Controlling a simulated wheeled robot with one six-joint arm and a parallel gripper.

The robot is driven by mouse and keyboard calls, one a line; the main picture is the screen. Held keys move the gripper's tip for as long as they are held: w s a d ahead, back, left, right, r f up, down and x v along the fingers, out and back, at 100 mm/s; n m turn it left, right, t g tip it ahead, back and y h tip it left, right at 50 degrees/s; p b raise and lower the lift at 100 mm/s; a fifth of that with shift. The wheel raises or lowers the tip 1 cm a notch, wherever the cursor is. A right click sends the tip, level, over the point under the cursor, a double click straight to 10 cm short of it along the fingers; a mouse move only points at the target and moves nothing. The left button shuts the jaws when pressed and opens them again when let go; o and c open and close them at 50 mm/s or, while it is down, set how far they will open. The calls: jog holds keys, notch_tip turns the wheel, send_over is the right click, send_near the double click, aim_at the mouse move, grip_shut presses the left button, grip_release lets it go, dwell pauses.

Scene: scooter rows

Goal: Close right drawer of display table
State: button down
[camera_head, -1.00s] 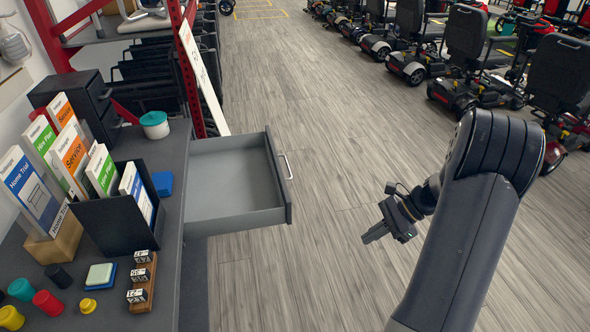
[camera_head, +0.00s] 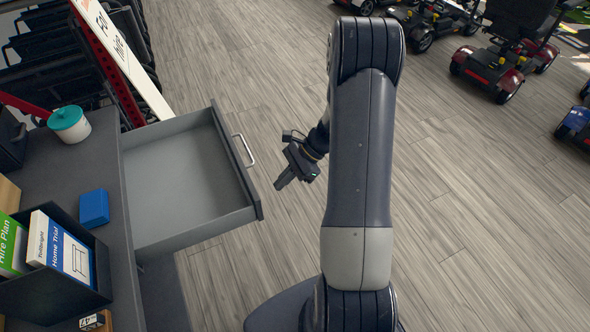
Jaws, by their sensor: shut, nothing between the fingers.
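The right drawer (camera_head: 190,185) of the display table (camera_head: 85,165) is pulled out to the right and looks empty. Its front panel carries a silver bar handle (camera_head: 246,150). My gripper (camera_head: 282,183) is shut and empty. It appears just to the right of the drawer front in the picture, apart from the handle by a small gap. The fingers point down and left, toward the drawer front. My arm stands to the right of the drawer over the floor.
On the table are a teal-lidded tub (camera_head: 70,125), a blue block (camera_head: 94,207) and a black brochure holder (camera_head: 60,290). A white sign board (camera_head: 125,60) leans behind the drawer. Scooters (camera_head: 500,65) stand at the upper right. The wooden floor (camera_head: 470,220) on the right is clear.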

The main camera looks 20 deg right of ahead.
jog(key=a, duration=0.4)
jog(key=shift+a+f, duration=0.15)
jog(key=a+b, duration=0.2)
jog(key=a, duration=2.9)
jog(key=shift+a, duration=0.15)
